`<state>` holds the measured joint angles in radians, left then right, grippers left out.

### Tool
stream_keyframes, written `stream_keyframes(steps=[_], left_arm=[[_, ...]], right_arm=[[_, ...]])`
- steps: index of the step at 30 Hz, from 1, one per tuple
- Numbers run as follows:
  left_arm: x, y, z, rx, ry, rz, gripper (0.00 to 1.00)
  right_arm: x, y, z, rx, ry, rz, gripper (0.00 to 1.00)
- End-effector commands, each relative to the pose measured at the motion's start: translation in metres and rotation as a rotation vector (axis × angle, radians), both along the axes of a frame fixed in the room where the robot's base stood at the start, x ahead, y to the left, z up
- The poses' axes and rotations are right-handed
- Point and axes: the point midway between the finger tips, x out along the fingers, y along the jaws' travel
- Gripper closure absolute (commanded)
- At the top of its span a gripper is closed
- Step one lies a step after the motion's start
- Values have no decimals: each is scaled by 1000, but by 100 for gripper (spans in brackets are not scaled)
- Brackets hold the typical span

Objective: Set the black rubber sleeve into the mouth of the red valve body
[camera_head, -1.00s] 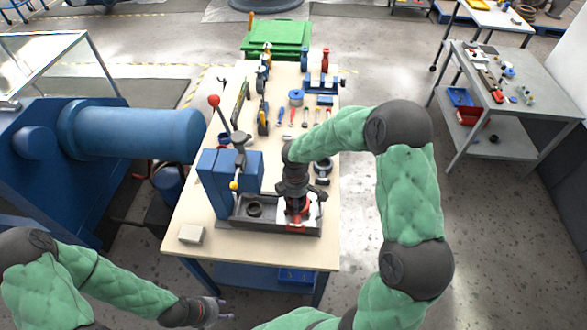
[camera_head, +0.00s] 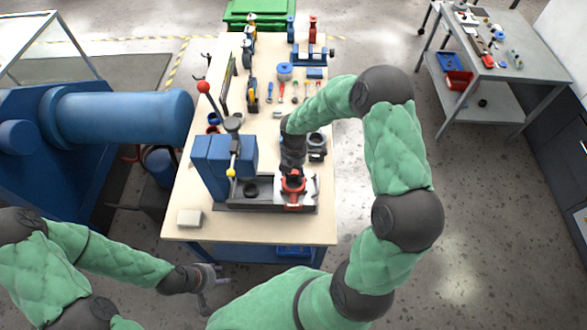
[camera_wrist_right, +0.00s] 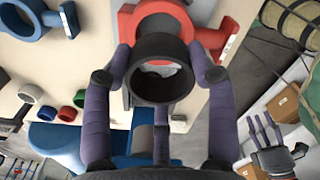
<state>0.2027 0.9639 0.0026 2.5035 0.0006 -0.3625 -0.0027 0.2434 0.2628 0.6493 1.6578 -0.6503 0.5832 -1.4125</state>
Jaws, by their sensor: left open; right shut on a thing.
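The black rubber sleeve (camera_wrist_right: 160,47) is a dark ring held between the purple fingers of my right gripper in the right wrist view. The red valve body (camera_wrist_right: 208,38) appears behind it, partly covered by the sleeve; contact between them cannot be told. In the head view the red valve body (camera_head: 293,205) sits at the right of the press bed, just below my right gripper (camera_head: 293,174). The sleeve is hard to make out there. My left gripper (camera_head: 212,276) is open and empty, low in front of the table; it also shows in the right wrist view (camera_wrist_right: 268,135).
A blue press (camera_head: 222,165) with a red-knobbed lever stands left of the valve body. A pale block (camera_head: 190,218) lies at the table's front left.

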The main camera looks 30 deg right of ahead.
Motion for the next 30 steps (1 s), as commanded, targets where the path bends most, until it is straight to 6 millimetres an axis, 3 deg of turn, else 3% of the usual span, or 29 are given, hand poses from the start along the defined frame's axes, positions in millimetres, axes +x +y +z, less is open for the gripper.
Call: stream_keyframes(steps=[15, 30], left_arm=[[0, 0, -29, 0, 0, 0, 56], [0, 0, -31, 0, -1, 0, 56]], right_arm=[[0, 0, -36, 0, 0, -1, 74], [0, 0, -40, 0, -1, -1, 74]])
